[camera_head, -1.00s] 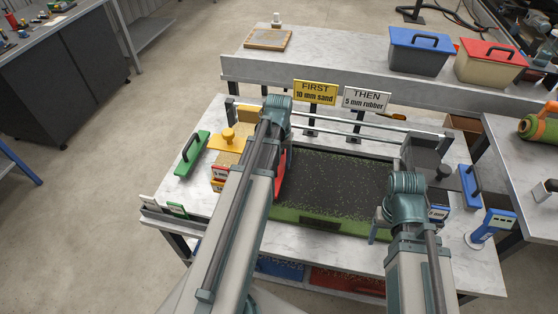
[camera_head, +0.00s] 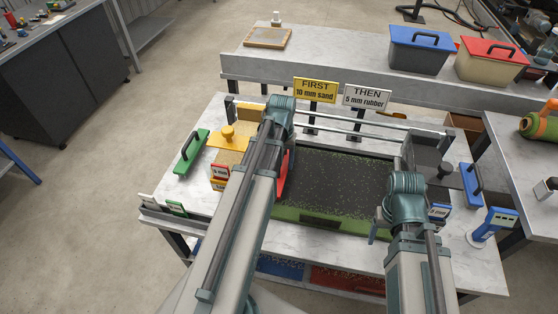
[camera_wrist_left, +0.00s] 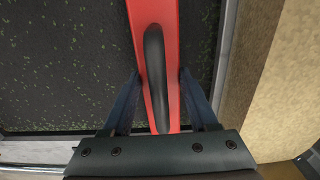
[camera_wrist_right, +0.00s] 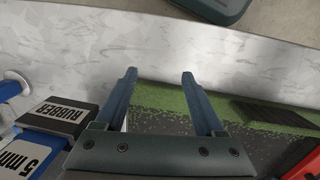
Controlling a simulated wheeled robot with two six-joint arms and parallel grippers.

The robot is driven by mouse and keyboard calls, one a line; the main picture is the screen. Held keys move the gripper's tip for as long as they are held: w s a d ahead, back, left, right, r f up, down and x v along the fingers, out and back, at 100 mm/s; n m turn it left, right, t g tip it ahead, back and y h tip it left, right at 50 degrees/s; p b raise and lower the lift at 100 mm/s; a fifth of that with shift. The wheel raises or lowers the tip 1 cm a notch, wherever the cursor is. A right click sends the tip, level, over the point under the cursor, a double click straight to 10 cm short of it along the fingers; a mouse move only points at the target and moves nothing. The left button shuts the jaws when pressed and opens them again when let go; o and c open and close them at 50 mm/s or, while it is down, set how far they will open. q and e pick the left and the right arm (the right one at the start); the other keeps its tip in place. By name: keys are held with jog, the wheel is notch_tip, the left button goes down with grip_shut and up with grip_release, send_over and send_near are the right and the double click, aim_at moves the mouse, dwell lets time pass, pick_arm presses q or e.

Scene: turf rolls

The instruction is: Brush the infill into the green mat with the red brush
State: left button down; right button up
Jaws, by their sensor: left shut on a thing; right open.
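The green mat (camera_head: 290,214) lies flat in the frame on the workbench. Dark infill (camera_head: 345,185) covers most of it, with green flecks showing through and a greener strip along the front edge. My left gripper (camera_wrist_left: 160,76) is shut on the black handle of the red brush (camera_wrist_left: 166,12). The brush lies across the mat's left part in the head view (camera_head: 284,178), partly hidden by my left arm. Infill shows on both sides of it in the left wrist view. My right gripper (camera_wrist_right: 159,74) is open and empty above the mat's front right edge.
A green-handled tool (camera_head: 190,152) and a yellow-lidded sand box (camera_head: 228,140) stand left of the mat. A dark box (camera_head: 424,155), a blue-handled tool (camera_head: 470,185) and a blue gauge (camera_head: 492,226) are at right. Two signs (camera_head: 315,91) (camera_head: 366,98) stand behind the mat.

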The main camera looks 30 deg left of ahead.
pick_arm(q)
jog(key=shift+w+d, duration=0.25)
jog(key=shift+d, duration=0.6)
jog(key=shift+w+d, duration=0.25)
jog(key=shift+d, duration=0.65)
jog(key=shift+w+d, duration=0.25)
jog(key=shift+d, duration=0.6)
jog(key=shift+s+a, duration=0.3)
jog(key=shift+a, duration=0.75)
jog(key=shift+s+a, duration=0.3)
jog(key=shift+a, duration=0.7)
jog(key=shift+s+a, duration=0.3)
jog(key=shift+a, duration=0.75)
jog(key=shift+d, duration=0.1)
jog(key=shift+w+d, duration=1.45)
jog(key=shift+d, duration=3.65)
jog(key=shift+w+d, duration=1.5)
jog(key=shift+d, duration=3.55)
jog(key=shift+w+d, duration=1.45)
jog(key=shift+d, duration=3.65)
jog(key=shift+s+a, duration=0.3)
jog(key=shift+a, duration=0.75)
jog(key=shift+s+a, duration=0.3)
jog(key=shift+a, duration=0.7)
jog(key=shift+s+a, duration=0.3)
jog(key=shift+a, duration=0.75)
jog(key=shift+d, duration=0.1)
